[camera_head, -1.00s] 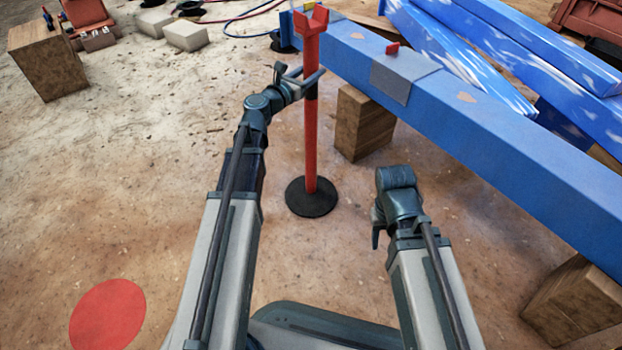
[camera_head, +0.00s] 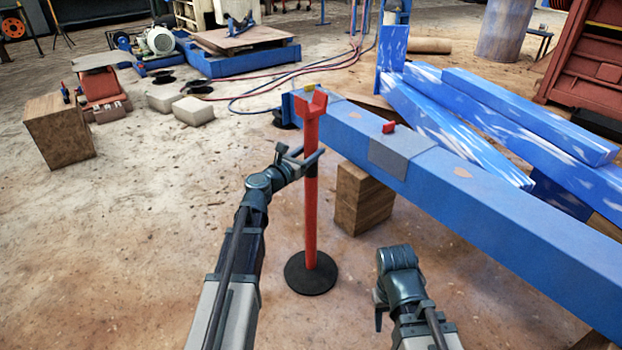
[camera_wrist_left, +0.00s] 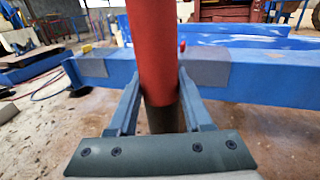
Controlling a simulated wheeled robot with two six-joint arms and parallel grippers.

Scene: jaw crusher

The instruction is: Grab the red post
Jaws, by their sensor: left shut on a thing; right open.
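The red post (camera_head: 311,215) stands upright on a round black base (camera_head: 311,272) on the dirt floor, with a forked red top. My left gripper (camera_head: 310,160) is shut on the post's upper part, below the fork. In the left wrist view the post (camera_wrist_left: 156,50) passes between the two fingers of the left gripper (camera_wrist_left: 160,100), with a dark stretch of it at finger level. My right gripper (camera_head: 380,305) is low to the right of the post, apart from it; its fingers are small and partly hidden in the head view.
A long blue beam (camera_head: 480,200) lies just behind and right of the post, on wooden blocks (camera_head: 361,198). More blue beams (camera_head: 530,115) lie behind it. A wooden crate (camera_head: 60,132) and pale blocks (camera_head: 193,111) stand far left.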

